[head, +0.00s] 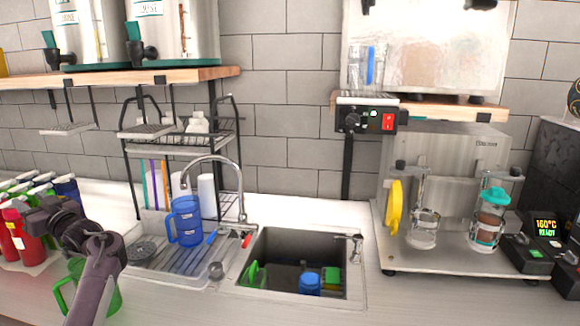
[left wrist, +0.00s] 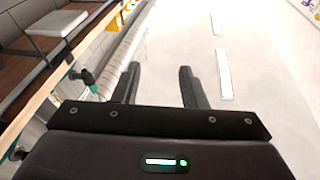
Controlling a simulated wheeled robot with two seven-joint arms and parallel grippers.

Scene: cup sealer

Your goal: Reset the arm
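My left arm (head: 97,262) rises from the bottom left of the head view, in front of the green mug. My left gripper (left wrist: 159,82) shows clearly in the left wrist view. Its two dark fingers stand apart with nothing between them, so it is open and empty. Beyond the fingers are the pale ceiling and the shelf at the left. In the head view its fingers are hard to make out among the dark arm parts. My right arm and right gripper are in neither view.
A green mug (head: 112,303) and several red bottles (head: 28,232) stand close to my left arm. A blue pitcher (head: 186,222) is on the drainboard beside the sink (head: 262,291). The sealing machine (head: 445,160) stands at the right. A wooden shelf (head: 110,80) hangs above.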

